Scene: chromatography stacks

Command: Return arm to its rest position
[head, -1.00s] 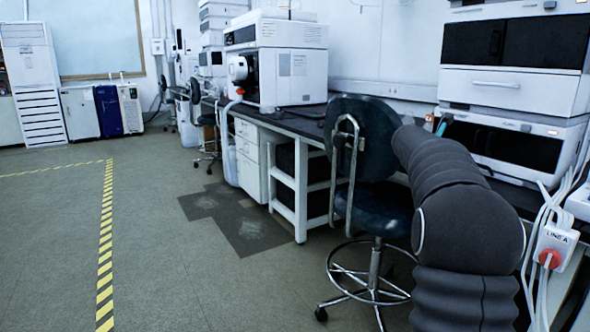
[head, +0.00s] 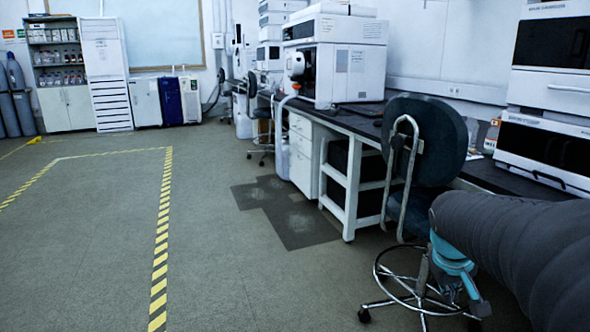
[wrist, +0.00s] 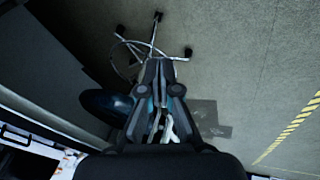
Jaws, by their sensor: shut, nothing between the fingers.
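My gripper (wrist: 160,68) shows in the wrist view, its dark fingers together with nothing between them. It points over the grey floor near the star-shaped base of a lab chair. In the head view my dark sleeved arm comes in from the lower right, with a teal part of the arm end (head: 455,262) showing below it. The arm end is in front of the chair's seat and base there. The fingertips cannot be made out clearly in the head view.
The dark-backed chair (head: 424,140) stands close to my arm, beside the bench (head: 365,124). White chromatography stacks (head: 550,95) rise at the right, another instrument (head: 335,60) farther back. Open floor (head: 90,240) with yellow-black tape (head: 161,250) lies to the left.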

